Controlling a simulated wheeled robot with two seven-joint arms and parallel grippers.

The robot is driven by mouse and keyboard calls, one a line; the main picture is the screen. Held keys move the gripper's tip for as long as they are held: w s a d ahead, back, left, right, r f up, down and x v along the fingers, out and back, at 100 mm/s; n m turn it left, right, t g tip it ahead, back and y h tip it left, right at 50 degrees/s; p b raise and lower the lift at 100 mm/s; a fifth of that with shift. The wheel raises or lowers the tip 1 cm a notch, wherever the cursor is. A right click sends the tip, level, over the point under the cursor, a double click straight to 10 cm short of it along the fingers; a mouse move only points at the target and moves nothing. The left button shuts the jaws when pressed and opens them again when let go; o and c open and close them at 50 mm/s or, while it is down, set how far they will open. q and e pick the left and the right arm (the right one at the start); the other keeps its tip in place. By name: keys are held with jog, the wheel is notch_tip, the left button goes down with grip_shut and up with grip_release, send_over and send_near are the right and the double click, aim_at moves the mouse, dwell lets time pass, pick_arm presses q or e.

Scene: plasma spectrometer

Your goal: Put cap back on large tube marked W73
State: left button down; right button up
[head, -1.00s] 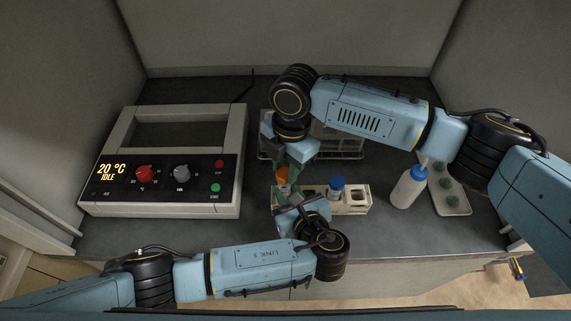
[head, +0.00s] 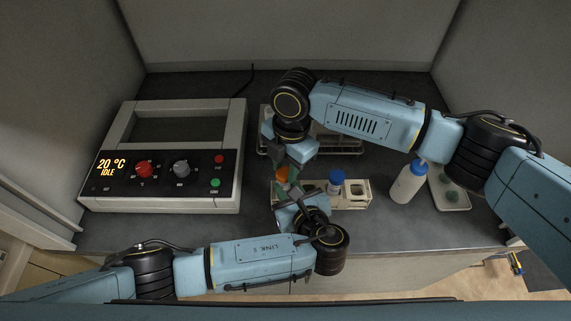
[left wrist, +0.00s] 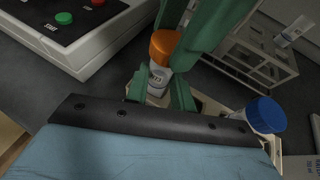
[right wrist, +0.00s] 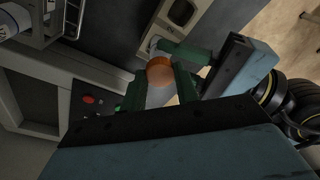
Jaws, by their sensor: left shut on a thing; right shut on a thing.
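The orange cap (head: 282,174) is between the fingers of my right gripper (head: 287,167), which is shut on it from above. It also shows in the left wrist view (left wrist: 165,45) and the right wrist view (right wrist: 160,71). The white tube (left wrist: 157,77) stands directly beneath the cap, with dark marking partly readable, ending in 73. My left gripper (left wrist: 164,92) is shut on the tube from the front, below the cap. The cap sits at the tube's mouth, and I cannot tell how tightly. The tube's lower part is hidden by my left gripper.
A blue-capped tube (head: 336,182) stands in the beige rack (head: 357,194) just to the right. A wash bottle (head: 408,184) and a tray (head: 455,201) stand farther right. A wire rack (head: 350,149) is behind. The heater unit (head: 226,182) is at left.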

jog(key=shift+f, duration=0.5)
jog(key=m, duration=0.6)
jog(key=shift+s+m+t, duration=0.2)
jog(key=shift+m+t, duration=0.2)
jog(key=m, duration=0.5)
jog(key=shift+s+m+t, duration=0.1)
jog(key=shift+m+t, duration=0.2)
jog(key=m, duration=0.4)
jog(key=shift+m, duration=0.4)
jog(key=o, duration=0.9)
